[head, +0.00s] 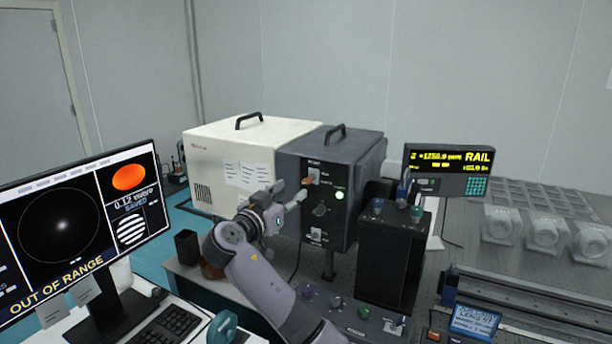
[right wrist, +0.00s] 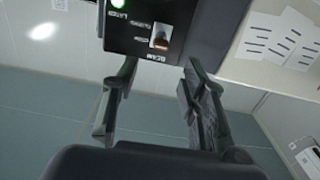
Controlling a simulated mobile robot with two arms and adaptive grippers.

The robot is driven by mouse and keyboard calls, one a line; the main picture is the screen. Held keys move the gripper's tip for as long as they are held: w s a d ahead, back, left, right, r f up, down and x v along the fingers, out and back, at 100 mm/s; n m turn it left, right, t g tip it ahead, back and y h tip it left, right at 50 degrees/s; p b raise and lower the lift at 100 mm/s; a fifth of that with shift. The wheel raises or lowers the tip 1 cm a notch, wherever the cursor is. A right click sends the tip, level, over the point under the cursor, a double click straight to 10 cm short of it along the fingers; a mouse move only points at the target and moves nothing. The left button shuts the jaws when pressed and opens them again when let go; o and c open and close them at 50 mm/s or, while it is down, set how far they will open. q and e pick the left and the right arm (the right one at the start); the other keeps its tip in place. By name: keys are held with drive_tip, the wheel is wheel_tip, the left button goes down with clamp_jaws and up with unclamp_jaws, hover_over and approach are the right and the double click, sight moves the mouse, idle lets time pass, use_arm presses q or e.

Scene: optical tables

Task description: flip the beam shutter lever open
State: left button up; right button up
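The beam shutter lever (head: 311,177) is a small orange and pale lever near the top of the dark front panel of a grey box (head: 357,150). In the right wrist view the panel appears upside down, with the lever (right wrist: 160,40) beside small labels. I cannot tell its position for sure. My right gripper (head: 293,190) is in front of the panel, left of and slightly below the lever. In the right wrist view my right gripper (right wrist: 161,66) has its fingers spread with nothing between them, and the lever shows beyond the fingertips. My left gripper is not in view.
The panel also has a lit green lamp (head: 340,196), a dark knob (head: 321,210) and a lower switch (head: 316,235). A white box (head: 215,140) adjoins it on the left. A black box (head: 392,262) stands front right. A monitor (head: 80,230) is at left.

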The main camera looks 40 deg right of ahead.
sight(305, 182)
drive_tip(key=p+x, duration=0.2)
drive_tip(key=x, duration=0.6)
drive_tip(key=shift+r, duration=0.1)
drive_tip(key=shift+w+d, duration=0.25)
drive_tip(key=shift+d, duration=0.3)
drive_tip(key=shift+c, duration=0.4)
clamp_jaws()
